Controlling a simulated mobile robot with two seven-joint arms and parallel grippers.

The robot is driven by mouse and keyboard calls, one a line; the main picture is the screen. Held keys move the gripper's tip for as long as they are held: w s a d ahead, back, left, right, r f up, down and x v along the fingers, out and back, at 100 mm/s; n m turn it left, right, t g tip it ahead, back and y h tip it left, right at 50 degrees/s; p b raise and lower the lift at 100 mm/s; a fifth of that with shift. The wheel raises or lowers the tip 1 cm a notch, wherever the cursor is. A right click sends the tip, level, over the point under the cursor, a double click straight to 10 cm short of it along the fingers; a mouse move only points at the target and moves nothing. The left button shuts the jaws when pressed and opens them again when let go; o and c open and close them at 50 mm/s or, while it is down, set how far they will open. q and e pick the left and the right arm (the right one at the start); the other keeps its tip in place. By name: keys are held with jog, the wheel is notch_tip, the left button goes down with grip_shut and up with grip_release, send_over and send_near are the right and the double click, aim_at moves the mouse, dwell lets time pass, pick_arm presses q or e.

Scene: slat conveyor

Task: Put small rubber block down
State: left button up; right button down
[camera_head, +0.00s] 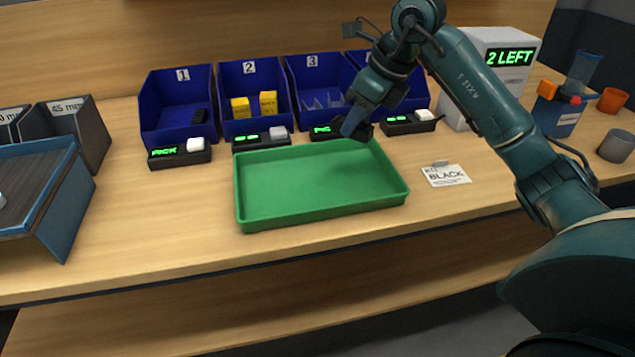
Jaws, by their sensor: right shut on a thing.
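My right gripper (352,128) reaches down over the far right edge of the green tray (300,218), in front of the bins. It is shut on a small dark thing, taken as the small rubber block. The block is hard to tell apart from the dark fingers at this size. The green tray looks empty on the wooden bench. A dark block also shows in blue bin 1 (165,130). My left gripper is not in view.
Blue bin 2 (242,128) holds yellow blocks, and bin 3 (300,75) holds greyish pieces. Lit displays with white buttons stand before the bins. A card reading "BLACK" (446,176) lies right of the tray. A white box (512,85) reads "2 LEFT". A blue-edged conveyor (75,195) is at left.

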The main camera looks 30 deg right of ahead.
send_over(344, 178)
jog(key=s, duration=0.1)
jog(key=f, duration=0.5)
jog(key=shift+s+d+f, duration=0.15)
jog(key=shift+d, duration=0.25)
jog(key=shift+f, duration=2.4)
jog(key=shift+f+b, duration=0.25)
jog(key=shift+b, duration=0.15)
jog(key=c, duration=1.1)
grip_release()
jog(key=shift+r, duration=0.1)
jog(key=shift+c, duration=0.2)
